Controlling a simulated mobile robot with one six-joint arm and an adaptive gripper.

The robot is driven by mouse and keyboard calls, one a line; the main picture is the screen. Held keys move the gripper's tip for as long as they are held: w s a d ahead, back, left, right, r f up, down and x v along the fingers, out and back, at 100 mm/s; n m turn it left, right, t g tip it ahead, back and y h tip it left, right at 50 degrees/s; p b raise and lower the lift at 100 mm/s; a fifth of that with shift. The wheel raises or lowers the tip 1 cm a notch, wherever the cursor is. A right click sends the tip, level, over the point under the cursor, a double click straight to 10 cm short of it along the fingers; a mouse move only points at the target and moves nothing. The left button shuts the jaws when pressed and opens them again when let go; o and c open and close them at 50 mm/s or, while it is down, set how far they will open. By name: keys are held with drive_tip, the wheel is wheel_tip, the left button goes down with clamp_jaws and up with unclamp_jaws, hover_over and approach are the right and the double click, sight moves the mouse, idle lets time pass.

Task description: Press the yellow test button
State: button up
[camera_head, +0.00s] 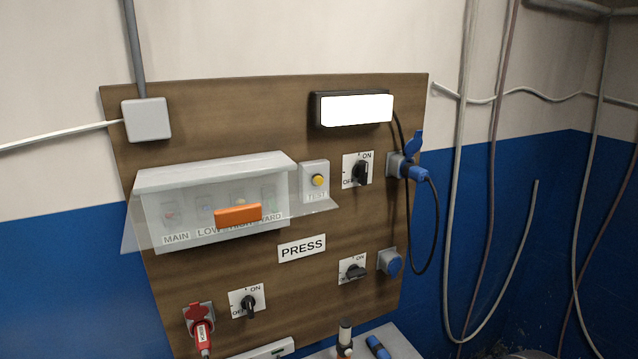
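The yellow test button (318,181) sits on a small pale box labelled TEST (316,168), mounted on the brown wooden board (240,110). It is right of the clear-covered switch box and below the lit lamp. A clear panel edge lies just below the button's box. My gripper is not in view.
The switch box (213,172) has an orange handle (238,215) on its clear front. Rotary switches (361,171), a blue plug (413,172) with a hanging black cable and a red plug (201,333) surround it. A grey surface (396,343) juts out at the bottom.

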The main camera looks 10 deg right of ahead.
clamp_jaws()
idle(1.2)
